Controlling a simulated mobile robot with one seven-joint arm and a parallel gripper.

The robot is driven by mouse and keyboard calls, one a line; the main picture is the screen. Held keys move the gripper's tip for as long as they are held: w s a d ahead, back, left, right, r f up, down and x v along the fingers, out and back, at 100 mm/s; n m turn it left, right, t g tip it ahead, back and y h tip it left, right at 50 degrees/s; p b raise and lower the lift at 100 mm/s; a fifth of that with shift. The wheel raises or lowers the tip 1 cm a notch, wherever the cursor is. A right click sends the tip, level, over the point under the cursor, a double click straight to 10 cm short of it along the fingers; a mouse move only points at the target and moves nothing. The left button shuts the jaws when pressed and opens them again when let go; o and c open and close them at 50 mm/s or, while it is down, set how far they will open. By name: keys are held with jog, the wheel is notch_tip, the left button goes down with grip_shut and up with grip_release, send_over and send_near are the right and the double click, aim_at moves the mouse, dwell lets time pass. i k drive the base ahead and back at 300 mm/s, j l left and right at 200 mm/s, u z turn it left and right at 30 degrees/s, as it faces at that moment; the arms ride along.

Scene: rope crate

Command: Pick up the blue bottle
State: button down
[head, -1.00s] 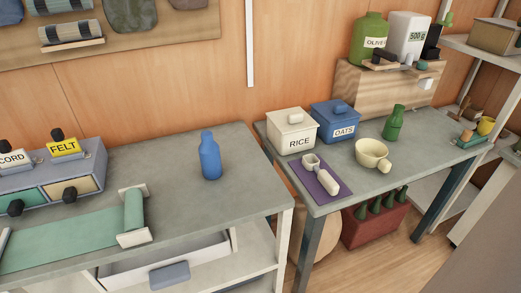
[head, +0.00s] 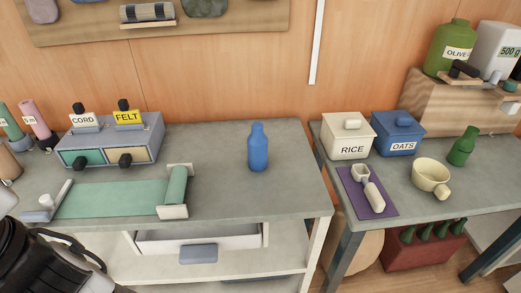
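The blue bottle (head: 258,149) stands upright on the left grey table (head: 225,192), toward its right end. Nothing touches it. Part of my arm shows at the bottom left corner of the head view, well to the left of the bottle and nearer the camera. My gripper's fingers are not visible.
A green cloth roll (head: 176,186) lies left of the bottle, with a small drawer box (head: 108,152) behind it. An open drawer (head: 198,240) juts out below. A gap separates this table from the right table (head: 405,206), which holds canisters and a bowl.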

aim_at(257, 142)
jog(key=i+l+u, duration=0.1)
jog(key=i+l, duration=0.45)
jog(key=i+l+u, duration=0.1)
jog(key=i+l, duration=0.4)
jog(key=l, duration=0.25)
